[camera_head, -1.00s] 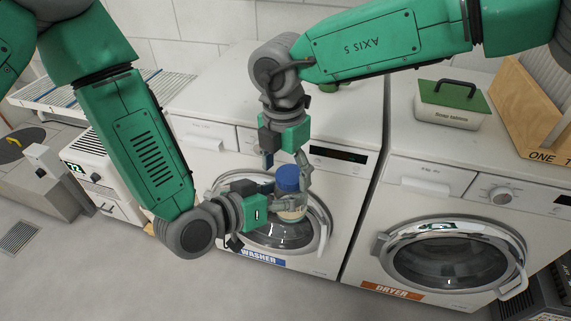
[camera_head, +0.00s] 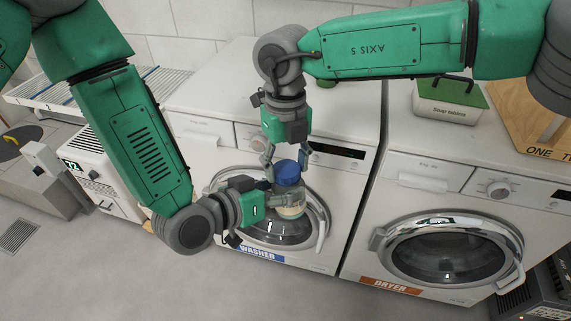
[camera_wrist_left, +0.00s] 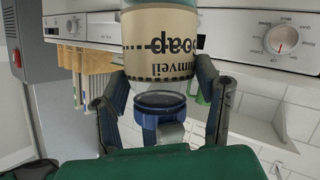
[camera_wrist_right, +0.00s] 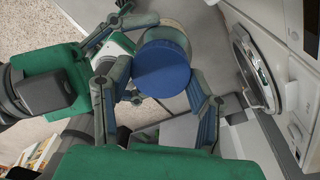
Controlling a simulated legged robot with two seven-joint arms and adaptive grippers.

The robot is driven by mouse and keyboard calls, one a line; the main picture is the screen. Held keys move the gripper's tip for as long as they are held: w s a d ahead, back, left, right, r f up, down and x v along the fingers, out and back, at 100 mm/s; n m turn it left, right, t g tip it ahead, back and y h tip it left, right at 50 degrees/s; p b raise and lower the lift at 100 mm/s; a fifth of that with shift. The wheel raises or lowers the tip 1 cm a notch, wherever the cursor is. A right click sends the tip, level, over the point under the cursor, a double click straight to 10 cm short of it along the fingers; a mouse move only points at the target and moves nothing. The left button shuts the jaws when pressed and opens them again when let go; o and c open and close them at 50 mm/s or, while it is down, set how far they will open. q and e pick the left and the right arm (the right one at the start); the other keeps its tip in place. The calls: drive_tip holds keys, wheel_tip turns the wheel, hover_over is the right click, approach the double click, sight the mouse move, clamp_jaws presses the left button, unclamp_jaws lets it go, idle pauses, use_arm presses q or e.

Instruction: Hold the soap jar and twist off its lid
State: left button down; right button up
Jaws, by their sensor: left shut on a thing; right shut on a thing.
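The soap jar (camera_head: 291,210) is clear glass with a beige label and stands upright in front of the washer. Its label shows upside down in the left wrist view (camera_wrist_left: 165,45). My left gripper (camera_head: 275,203) is shut on the jar's body from the left side. The blue lid (camera_head: 288,173) is at the jar's top, and my right gripper (camera_head: 287,163) is shut on it from above. In the left wrist view the lid (camera_wrist_left: 163,112) shows a dark, round underside, so it looks lifted a little off the jar. The right wrist view shows its flat blue top (camera_wrist_right: 161,70).
The washer (camera_head: 225,185) is behind the jar, its round door close to my left gripper. The dryer (camera_head: 370,255) stands to the right, with a soap tablets box (camera_head: 448,108) and a wooden crate (camera_head: 530,105) on top. Open floor lies in front.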

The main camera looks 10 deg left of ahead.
drive_tip(key=n, duration=0.4)
drive_tip(key=shift+w+a+r, duration=0.1)
drive_tip(key=shift+a, duration=0.15)
drive_tip(key=n, duration=0.7)
drive_tip(key=shift+w+h, duration=0.1)
drive_tip(key=shift+h, duration=0.2)
drive_tip(key=n, duration=0.6)
drive_tip(key=shift+w+n, duration=0.15)
drive_tip(key=shift+n, duration=0.15)
drive_tip(key=n, duration=0.4)
drive_tip(key=shift+w+n+h, duration=0.1)
drive_tip(key=shift+n+h, duration=0.2)
drive_tip(key=shift+h, duration=0.1)
drive_tip(key=shift+s, duration=0.2)
drive_tip(key=shift+r, duration=0.25)
drive_tip(key=shift+w+a+r, duration=0.1)
drive_tip(key=shift+a+r, duration=0.1)
drive_tip(key=shift+r, duration=0.7)
